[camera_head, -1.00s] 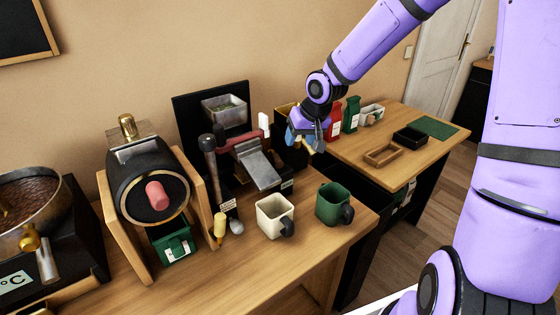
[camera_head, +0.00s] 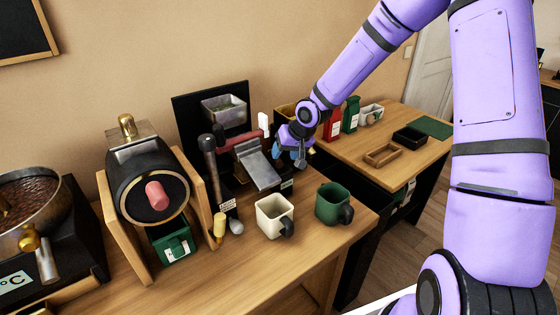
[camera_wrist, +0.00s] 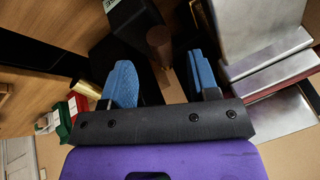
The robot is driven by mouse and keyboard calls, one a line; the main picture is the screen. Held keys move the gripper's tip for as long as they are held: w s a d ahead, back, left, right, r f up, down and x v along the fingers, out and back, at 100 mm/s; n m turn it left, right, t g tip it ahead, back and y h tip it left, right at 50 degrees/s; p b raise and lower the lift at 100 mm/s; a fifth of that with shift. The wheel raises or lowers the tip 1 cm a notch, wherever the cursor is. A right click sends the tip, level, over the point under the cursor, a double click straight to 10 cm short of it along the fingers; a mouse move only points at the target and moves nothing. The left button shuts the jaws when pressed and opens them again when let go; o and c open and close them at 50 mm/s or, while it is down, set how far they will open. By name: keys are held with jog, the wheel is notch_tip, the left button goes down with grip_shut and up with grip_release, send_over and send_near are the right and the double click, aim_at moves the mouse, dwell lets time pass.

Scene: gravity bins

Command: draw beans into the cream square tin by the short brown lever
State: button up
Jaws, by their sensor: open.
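The cream square tin (camera_head: 268,218) stands upright on the front counter, in front of the sloping metal chute (camera_head: 262,170), its dark handle to the right. My gripper (camera_head: 290,158) is beside the chute's right side. In the wrist view its blue fingers (camera_wrist: 160,72) are open. A short brown lever (camera_wrist: 159,42) shows between the fingertips there, apart from both fingers as far as I can tell. In the head view my gripper hides that lever. The metal chute also shows close on the right in the wrist view (camera_wrist: 265,65).
A green square tin (camera_head: 331,205) stands right of the cream one. A tall dark-handled lever (camera_head: 210,160) rises left of the chute. A drum roaster (camera_head: 148,185) stands further left. Red (camera_head: 333,124) and green bags (camera_head: 351,115) stand on the back-right table.

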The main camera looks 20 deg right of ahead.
aim_at(280, 160)
jog(key=shift+x, duration=2.25)
grip_shut()
